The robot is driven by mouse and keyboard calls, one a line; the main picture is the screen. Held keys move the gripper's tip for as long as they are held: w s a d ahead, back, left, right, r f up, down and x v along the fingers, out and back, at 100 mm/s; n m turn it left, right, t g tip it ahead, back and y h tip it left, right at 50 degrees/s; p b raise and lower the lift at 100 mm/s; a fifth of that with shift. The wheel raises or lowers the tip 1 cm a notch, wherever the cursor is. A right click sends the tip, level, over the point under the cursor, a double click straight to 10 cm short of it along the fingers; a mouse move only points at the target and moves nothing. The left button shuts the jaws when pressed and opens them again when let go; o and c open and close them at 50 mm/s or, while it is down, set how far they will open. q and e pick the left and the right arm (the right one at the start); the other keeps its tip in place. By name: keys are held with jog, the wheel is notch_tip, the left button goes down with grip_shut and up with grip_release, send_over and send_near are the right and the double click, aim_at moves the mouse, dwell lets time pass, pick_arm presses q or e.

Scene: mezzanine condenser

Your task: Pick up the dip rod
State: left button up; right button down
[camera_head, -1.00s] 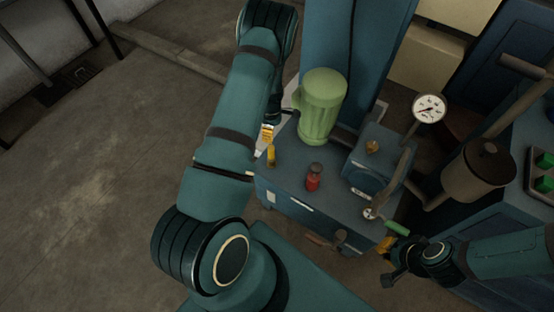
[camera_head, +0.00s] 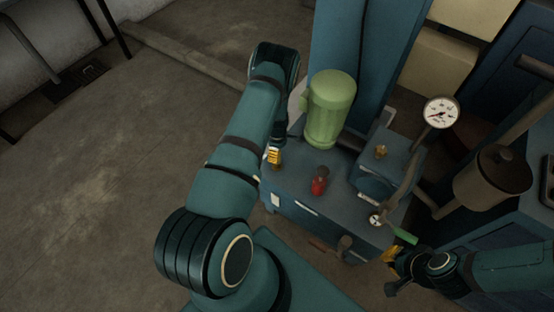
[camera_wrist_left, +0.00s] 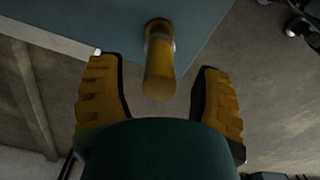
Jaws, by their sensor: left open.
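The dip rod, by its look a yellow round-ended handle (camera_wrist_left: 159,70), stands up from the blue tank top in the left wrist view. My left gripper (camera_wrist_left: 158,75) is open, with one yellow finger on each side of the handle and a gap showing on both sides. In the head view my left gripper (camera_head: 274,157) is at the tank's left end and hides the handle there. My right gripper (camera_head: 391,268) is at the lower right, below a green-handled lever. Whether it is open or shut does not show clearly.
On the blue tank (camera_head: 285,183) stand a green motor (camera_head: 331,108), a red-bodied fitting (camera_head: 319,182) and a blue block with a brass knob (camera_head: 381,151). A pressure gauge (camera_head: 440,112) and a brown canister (camera_head: 492,178) are at the right.

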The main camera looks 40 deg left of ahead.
pick_arm(q)
jog(key=shift+f, duration=0.75)
jog(key=shift+r, duration=0.1)
grip_shut()
notch_tip(320, 180, up, 21)
jog(key=p, duration=0.5)
jog(key=shift+p, duration=0.4)
dwell(0.6)
